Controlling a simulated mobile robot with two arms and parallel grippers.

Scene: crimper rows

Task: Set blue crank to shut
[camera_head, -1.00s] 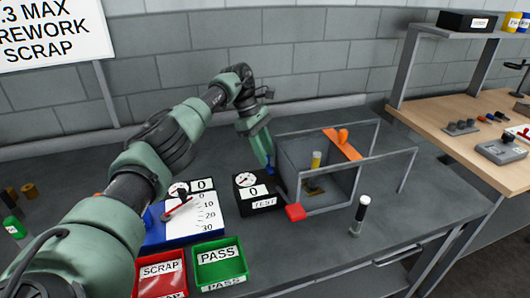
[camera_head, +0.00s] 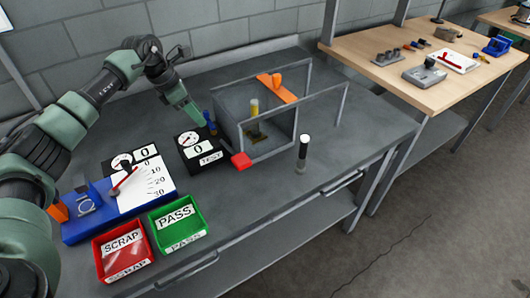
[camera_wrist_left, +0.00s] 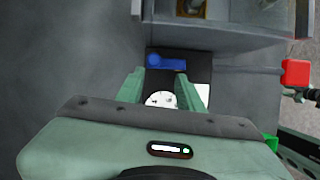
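The blue crank (camera_head: 209,120) stands at the back right of the black gauge box (camera_head: 196,154) marked TEST, by the open-framed box. The wrist view shows the crank (camera_wrist_left: 167,62) as a blue arm with a round end, lying crosswise just beyond my fingertips. My left gripper (camera_head: 202,124) is beside the crank, reaching down from the back left. In the wrist view its two green fingers (camera_wrist_left: 160,84) are apart, with the white gauge dial seen between them and nothing held. Whether a finger touches the crank is not clear. My right gripper is not in view.
The grey framed box (camera_head: 228,137) with an orange bar stands right of the crank. A red block (camera_head: 241,160) sits at its front corner. Red SCRAP (camera_head: 122,250) and green PASS (camera_head: 178,224) bins are in front.

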